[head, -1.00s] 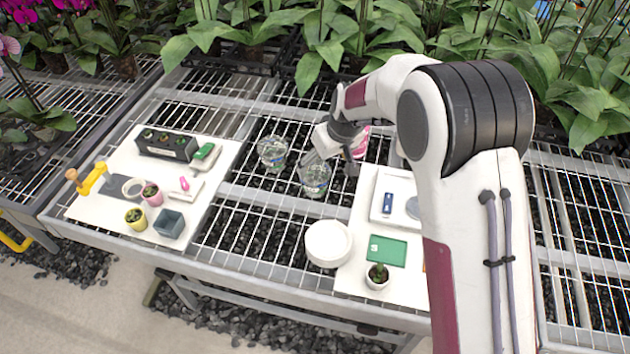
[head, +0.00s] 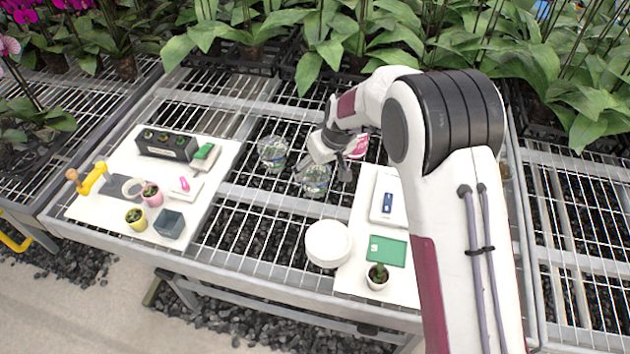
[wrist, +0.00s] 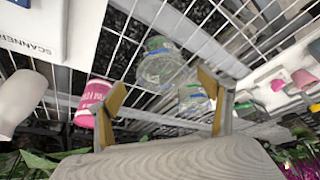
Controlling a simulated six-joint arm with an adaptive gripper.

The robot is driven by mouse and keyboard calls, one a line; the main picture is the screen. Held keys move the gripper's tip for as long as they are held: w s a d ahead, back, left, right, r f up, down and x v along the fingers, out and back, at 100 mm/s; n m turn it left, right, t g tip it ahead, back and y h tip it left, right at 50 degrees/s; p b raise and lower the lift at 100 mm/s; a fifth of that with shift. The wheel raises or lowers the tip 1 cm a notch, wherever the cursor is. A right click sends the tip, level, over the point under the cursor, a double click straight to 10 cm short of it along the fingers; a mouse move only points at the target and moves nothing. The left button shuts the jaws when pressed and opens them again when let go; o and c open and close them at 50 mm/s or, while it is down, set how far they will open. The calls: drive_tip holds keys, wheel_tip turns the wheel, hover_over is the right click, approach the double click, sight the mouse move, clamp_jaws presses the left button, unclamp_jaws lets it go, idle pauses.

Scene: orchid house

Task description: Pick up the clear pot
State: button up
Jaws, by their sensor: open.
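Two clear pots stand on the wire bench between the two white boards. One clear pot (head: 315,181) is nearer, close under my gripper (head: 333,168); the other clear pot (head: 272,152) stands to its upper left. My gripper is open and empty, with its fingers above and behind the nearer pot. In the wrist view the nearer pot (wrist: 156,68) shows beyond and between the open fingers (wrist: 163,84). The farther pot (wrist: 193,99) is partly hidden by the right finger. I cannot tell whether a finger touches a pot.
A pink printed cup (wrist: 92,97) stands close beside my gripper; it also shows in the head view (head: 357,146). A stack of white saucers (head: 328,243) lies in front. The left board (head: 112,206) holds small pots and tools. Leafy plants (head: 335,40) line the back.

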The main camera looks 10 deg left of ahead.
sight(315, 172)
drive_tip(key=shift+a+x, duration=0.2)
drive_tip(key=shift+x, duration=1.75)
drive_tip(key=c, duration=0.9)
